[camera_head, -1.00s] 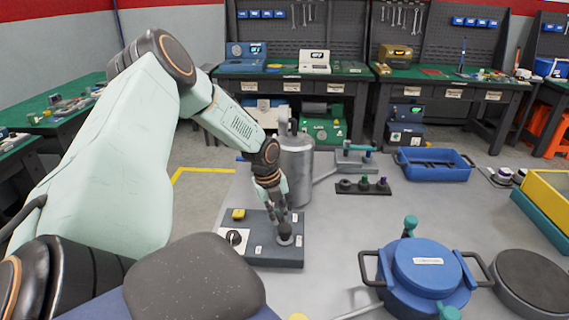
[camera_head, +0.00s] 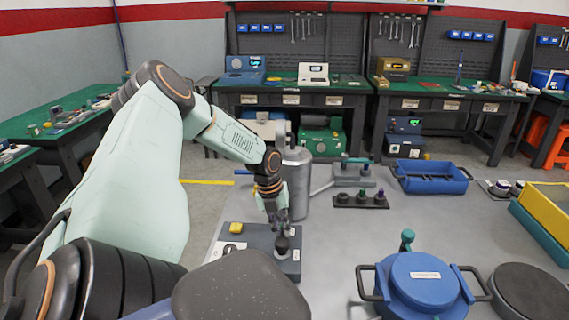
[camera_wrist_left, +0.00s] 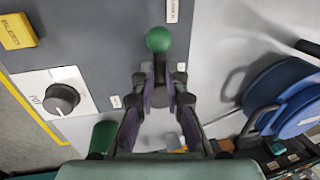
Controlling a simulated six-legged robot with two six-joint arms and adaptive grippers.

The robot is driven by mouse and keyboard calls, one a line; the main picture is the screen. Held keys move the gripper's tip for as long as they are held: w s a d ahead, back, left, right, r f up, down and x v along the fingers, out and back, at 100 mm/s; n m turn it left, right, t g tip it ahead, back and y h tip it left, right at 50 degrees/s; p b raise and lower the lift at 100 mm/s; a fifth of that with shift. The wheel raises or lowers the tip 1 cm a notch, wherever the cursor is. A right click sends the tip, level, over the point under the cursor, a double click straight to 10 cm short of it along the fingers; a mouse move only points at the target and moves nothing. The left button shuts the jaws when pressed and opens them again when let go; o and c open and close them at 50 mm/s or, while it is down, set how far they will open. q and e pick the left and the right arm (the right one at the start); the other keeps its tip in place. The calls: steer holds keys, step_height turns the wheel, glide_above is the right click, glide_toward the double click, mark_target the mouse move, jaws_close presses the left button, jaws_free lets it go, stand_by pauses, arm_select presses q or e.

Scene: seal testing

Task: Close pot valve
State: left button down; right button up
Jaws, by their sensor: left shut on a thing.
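My left gripper (camera_head: 279,226) is low over the dark grey control panel (camera_head: 258,240) on the table. In the left wrist view the gripper (camera_wrist_left: 161,84) is shut on a dark lever (camera_wrist_left: 160,68) with a green ball knob (camera_wrist_left: 158,40). The green ball sticks out beyond the fingertips. In the head view the fingers hide most of the lever, above a dark round base (camera_head: 282,245). The blue pot (camera_head: 420,275), with a teal knob (camera_head: 407,238) and dark side handles, stands apart to the right. My right gripper is out of view.
The panel has a yellow block (camera_head: 236,227) and a black rotary knob (camera_wrist_left: 62,98). A grey metal cylinder (camera_head: 296,185) stands close behind my gripper. A blue tray (camera_head: 430,178) lies farther back. The table between panel and pot is clear.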

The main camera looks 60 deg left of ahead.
mark_target(282, 233)
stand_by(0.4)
arm_select(q)
steer(key=c, duration=1.4)
jaws_free()
steer(key=shift+w, duration=0.1)
steer(key=shift+o, duration=0.2)
steer(key=shift+r, duration=0.1)
step_height(282, 233, up, 2)
step_height(282, 233, up, 8)
steer(key=shift+f, duration=0.2)
